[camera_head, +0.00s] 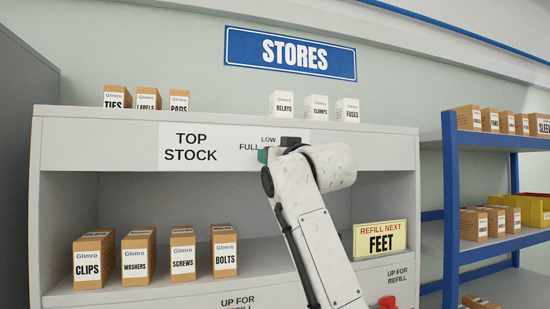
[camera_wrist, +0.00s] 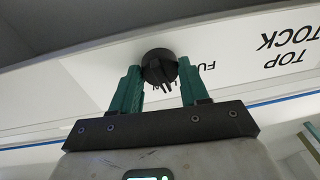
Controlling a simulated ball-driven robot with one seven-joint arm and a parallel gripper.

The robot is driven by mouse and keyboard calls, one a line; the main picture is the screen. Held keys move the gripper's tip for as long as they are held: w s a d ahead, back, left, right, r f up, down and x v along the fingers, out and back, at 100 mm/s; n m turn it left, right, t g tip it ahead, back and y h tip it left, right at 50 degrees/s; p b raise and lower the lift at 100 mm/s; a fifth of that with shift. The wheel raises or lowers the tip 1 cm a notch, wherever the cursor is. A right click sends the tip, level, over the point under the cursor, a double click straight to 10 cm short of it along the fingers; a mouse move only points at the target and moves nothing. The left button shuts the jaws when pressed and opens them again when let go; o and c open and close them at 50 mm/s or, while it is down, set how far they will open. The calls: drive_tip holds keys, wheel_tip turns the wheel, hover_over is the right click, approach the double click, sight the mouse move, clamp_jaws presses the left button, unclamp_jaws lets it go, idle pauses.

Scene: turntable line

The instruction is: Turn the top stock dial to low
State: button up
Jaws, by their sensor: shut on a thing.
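The top stock dial (camera_wrist: 159,66) is a round black knob with a ridged grip, on the white label of the upper shelf board. My gripper (camera_wrist: 160,80) has its two green fingers on either side of the dial and is shut on it. In the head view one green fingertip (camera_head: 262,155) shows at the board beside the words LOW and FULL. My arm hides the dial's face there. The TOP STOCK label (camera_head: 190,148) is left of my gripper. Which word the dial points to cannot be told; in the wrist view the lettering is upside down and partly covered.
Small white boxes (camera_head: 316,108) and brown boxes (camera_head: 147,99) stand on top of the unit. Brown boxes (camera_head: 137,257) and a REFILL NEXT FEET sign (camera_head: 380,239) stand on the shelf below. A blue rack (camera_head: 450,200) with boxes is at the right.

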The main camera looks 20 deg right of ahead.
drive_tip(key=shift+a+m+h, duration=0.1)
drive_tip(key=shift+m+h, duration=0.2)
drive_tip(key=shift+m, duration=0.9)
drive_tip(key=o, duration=1.1)
drive_tip(key=shift+c, duration=0.2)
drive_tip(key=shift+s, duration=0.1)
drive_tip(key=s+f+b, duration=0.1)
drive_tip(key=s+b, duration=0.3)
drive_tip(key=s, duration=0.6)
drive_tip(key=shift+s+d+f, duration=0.25)
drive_tip(key=shift+d+f, duration=0.05)
